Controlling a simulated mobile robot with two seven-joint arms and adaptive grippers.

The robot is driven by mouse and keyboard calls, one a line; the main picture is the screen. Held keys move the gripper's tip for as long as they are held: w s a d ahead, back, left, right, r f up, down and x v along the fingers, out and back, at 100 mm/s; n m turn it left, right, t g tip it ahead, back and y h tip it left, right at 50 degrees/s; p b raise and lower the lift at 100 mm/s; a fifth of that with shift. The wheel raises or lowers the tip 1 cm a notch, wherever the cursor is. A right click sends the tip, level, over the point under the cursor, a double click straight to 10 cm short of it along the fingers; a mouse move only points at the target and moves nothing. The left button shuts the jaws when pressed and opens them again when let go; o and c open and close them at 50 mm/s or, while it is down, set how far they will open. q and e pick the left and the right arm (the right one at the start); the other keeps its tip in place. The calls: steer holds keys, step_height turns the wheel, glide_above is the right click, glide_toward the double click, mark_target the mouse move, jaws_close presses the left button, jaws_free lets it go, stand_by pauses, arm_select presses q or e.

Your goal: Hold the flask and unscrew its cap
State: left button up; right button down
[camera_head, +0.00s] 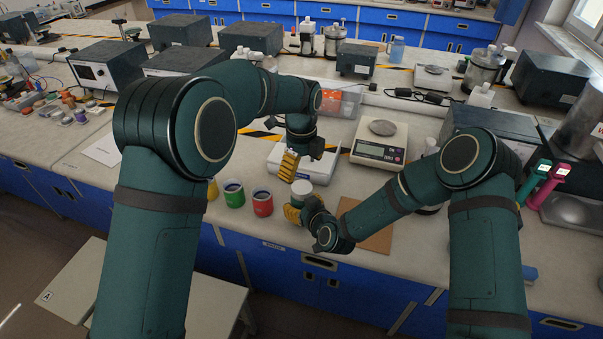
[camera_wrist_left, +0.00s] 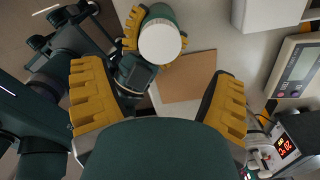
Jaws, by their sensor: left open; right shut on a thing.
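The flask has a green body and a white cap. In the head view its cap (camera_head: 301,187) shows near the bench's front edge, and most of the body is hidden. In the left wrist view the flask (camera_wrist_left: 162,12) is seen from above, with the round cap (camera_wrist_left: 160,43) on it. My right gripper (camera_head: 302,211) is shut around the flask's body; its yellow fingers also show in the left wrist view. My left gripper (camera_head: 289,165) points down above the cap, apart from it. Its fingers (camera_wrist_left: 158,75) are spread wide and empty.
A red cup (camera_head: 262,204), a green cup (camera_head: 234,195) and a partly hidden yellow cup stand left of the flask. A brown board (camera_head: 375,238) lies to the right. Behind are a scale (camera_head: 379,153) with a grey stone and a white flat device (camera_head: 318,166).

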mark_target(302, 187)
arm_select(q)
steer(key=shift+f, duration=3.9)
steer(key=c, duration=1.3)
steer(key=shift+n, duration=1.7)
steer(key=o, duration=1.3)
